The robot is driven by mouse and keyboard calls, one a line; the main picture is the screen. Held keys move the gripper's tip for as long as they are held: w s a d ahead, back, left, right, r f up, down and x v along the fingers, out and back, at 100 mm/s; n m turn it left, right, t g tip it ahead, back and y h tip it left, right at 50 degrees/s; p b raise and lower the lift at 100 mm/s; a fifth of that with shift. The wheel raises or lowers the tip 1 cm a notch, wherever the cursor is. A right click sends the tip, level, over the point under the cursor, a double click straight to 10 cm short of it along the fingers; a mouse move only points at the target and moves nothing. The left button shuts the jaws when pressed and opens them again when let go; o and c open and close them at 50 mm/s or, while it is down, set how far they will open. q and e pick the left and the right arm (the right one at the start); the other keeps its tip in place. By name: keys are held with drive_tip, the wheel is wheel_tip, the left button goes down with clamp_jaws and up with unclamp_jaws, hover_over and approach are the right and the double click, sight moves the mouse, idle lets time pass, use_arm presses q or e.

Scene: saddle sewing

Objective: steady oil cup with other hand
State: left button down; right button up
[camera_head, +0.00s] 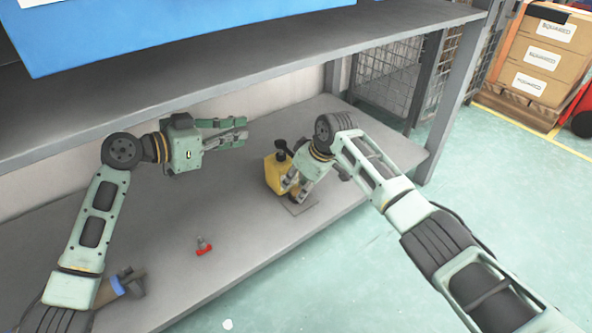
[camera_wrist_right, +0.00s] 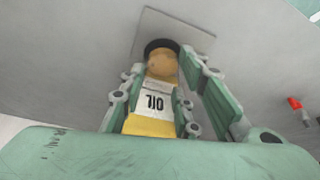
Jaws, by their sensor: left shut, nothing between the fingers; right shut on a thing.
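The yellow oil cup (camera_head: 275,176), with a black top, stands on the grey lower shelf. In the right wrist view the oil cup (camera_wrist_right: 155,122) shows its white "OIL" label between my fingers. My right gripper (camera_head: 293,187) is shut on the oil cup, with its fingers on either side; it hides part of the cup in the head view. My left gripper (camera_head: 243,132) is shut and empty, left of the oil cup and apart from it, with its fingers pointing right.
A flat square plate (camera_head: 302,205) lies by the oil cup's base. A small red-handled part (camera_head: 204,247) lies front left on the shelf. A blue-banded tool (camera_head: 121,285) lies near my left arm. A blue bin (camera_head: 130,35) sits on the upper shelf. The shelf's middle is clear.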

idle(0.4)
drive_tip(key=o, duration=1.1)
drive_tip(key=v, duration=1.2)
